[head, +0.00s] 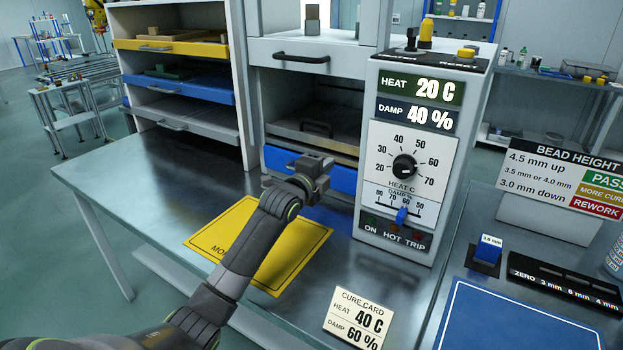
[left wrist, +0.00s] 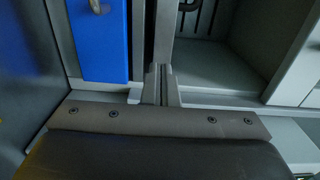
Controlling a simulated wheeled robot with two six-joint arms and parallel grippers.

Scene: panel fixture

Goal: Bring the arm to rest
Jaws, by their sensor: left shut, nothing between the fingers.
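My left arm comes in from the lower left of the head view and reaches over the yellow mat (head: 222,232). My left gripper (head: 322,172) is shut and empty in front of the blue drawer front (head: 343,179) of the cabinet, left of the control panel (head: 367,222). I cannot tell whether it touches the drawer. In the left wrist view the two fingers (left wrist: 161,84) are together, with a blue panel (left wrist: 100,40) to their upper left. My right gripper is not in view.
The panel displays read 20 C (head: 420,88) and 40 % (head: 417,113). Below are a black heat knob (head: 404,166) and a blue slider (head: 402,216). A cure card (head: 358,320) reads 40 C, 60 %. A drawer rack (head: 188,87) stands left; the bench's left part (head: 120,175) is clear.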

